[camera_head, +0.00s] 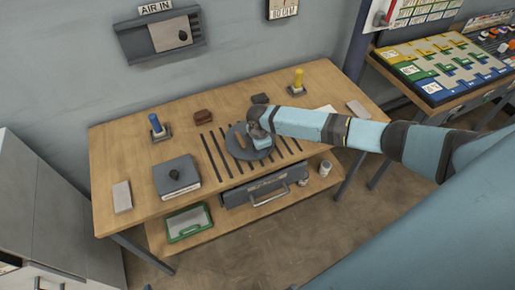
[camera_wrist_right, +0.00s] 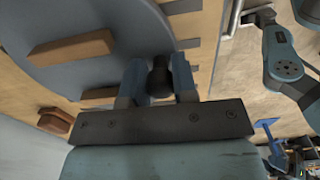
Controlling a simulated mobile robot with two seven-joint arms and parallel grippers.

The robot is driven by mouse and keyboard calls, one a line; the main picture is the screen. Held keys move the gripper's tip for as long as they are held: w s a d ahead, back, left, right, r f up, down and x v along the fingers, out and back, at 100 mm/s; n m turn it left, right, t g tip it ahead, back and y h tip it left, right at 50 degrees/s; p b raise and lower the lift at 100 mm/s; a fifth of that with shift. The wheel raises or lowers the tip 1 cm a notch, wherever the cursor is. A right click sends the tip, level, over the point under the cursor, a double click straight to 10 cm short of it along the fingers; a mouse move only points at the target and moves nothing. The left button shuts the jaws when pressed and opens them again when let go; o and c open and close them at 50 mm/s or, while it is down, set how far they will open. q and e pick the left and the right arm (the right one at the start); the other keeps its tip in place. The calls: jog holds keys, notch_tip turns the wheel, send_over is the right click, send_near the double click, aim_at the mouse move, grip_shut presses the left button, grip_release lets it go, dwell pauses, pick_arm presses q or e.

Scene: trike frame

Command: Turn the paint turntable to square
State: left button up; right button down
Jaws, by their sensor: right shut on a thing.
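The paint turntable (camera_head: 233,150) is a round grey disc on the wooden workbench, near the middle of its front part. It fills the upper left of the right wrist view (camera_wrist_right: 110,25). Brown blocks (camera_wrist_right: 70,50) lie on or beside the disc. My right gripper (camera_head: 258,138) is over the disc's back right side. In the right wrist view its two blue-grey fingers (camera_wrist_right: 158,82) are shut on a dark upright knob (camera_wrist_right: 160,76) at the disc's edge. The knob's lower part is hidden. I cannot see my left gripper.
Dark strips (camera_head: 213,155) run across the bench on both sides of the disc. A blue-topped peg (camera_head: 155,124), a grey box (camera_head: 177,177) and a yellow-topped peg (camera_head: 298,80) stand on the bench. A drawer handle (camera_head: 268,199) sticks out at the front.

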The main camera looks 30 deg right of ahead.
dwell(0.3)
jog(key=c, duration=0.9)
grip_release()
jog(key=shift+r, duration=0.1)
notch_tip(320, 180, up, 14)
jog(key=b, duration=0.1)
jog(key=shift+a+f, duration=0.1)
jog(key=shift+f, duration=0.1)
